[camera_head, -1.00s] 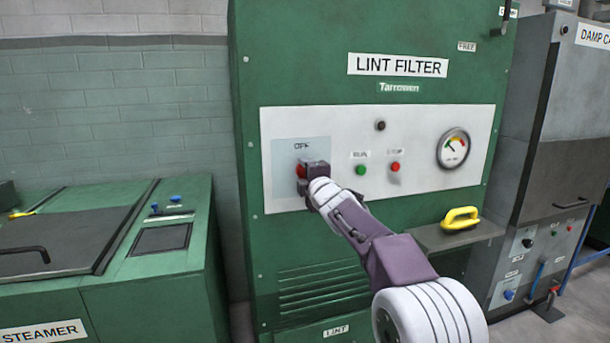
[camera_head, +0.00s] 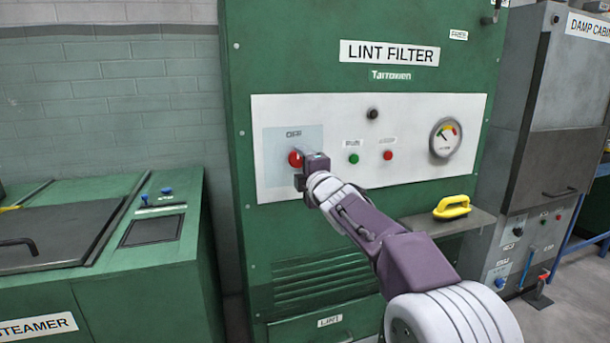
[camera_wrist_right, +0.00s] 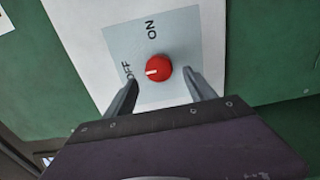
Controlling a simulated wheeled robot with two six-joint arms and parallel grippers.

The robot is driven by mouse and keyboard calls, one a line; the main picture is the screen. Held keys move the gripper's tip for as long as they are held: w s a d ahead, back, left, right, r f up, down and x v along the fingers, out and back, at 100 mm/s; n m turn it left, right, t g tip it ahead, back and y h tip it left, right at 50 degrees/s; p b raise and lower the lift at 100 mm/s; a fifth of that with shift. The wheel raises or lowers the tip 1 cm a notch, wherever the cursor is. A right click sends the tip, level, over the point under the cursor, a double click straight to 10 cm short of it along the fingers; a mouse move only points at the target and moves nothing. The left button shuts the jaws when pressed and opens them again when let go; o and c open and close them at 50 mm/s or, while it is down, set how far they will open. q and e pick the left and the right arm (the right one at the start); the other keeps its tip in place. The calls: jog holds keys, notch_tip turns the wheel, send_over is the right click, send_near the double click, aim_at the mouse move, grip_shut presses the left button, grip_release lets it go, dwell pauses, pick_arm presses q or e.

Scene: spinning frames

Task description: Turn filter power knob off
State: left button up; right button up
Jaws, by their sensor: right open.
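The red power knob (camera_head: 295,158) sits on a pale blue plate (camera_head: 307,138) at the left of the lint filter's white panel. In the right wrist view the round red knob (camera_wrist_right: 160,67) has a white pointer mark aimed left at the OFF label (camera_wrist_right: 127,71); the ON label (camera_wrist_right: 152,30) is above it. My right gripper (camera_head: 304,168) is just in front and to the right of the knob. Its fingers (camera_wrist_right: 162,78) are open, one on each side of the knob's near edge, and appear apart from it. My left gripper is not in view.
The panel also has a green button (camera_head: 353,159), a red button (camera_head: 388,155), a black knob (camera_head: 372,113) and a gauge (camera_head: 445,137). A yellow-handled object (camera_head: 452,207) rests on a shelf (camera_head: 425,224) below. A steamer (camera_head: 150,260) stands left, a damp cabinet (camera_head: 560,120) right.

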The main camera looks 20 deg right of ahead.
jog(key=s, duration=0.4)
jog(key=shift+s+d, duration=0.1)
jog(key=shift+s, duration=0.3)
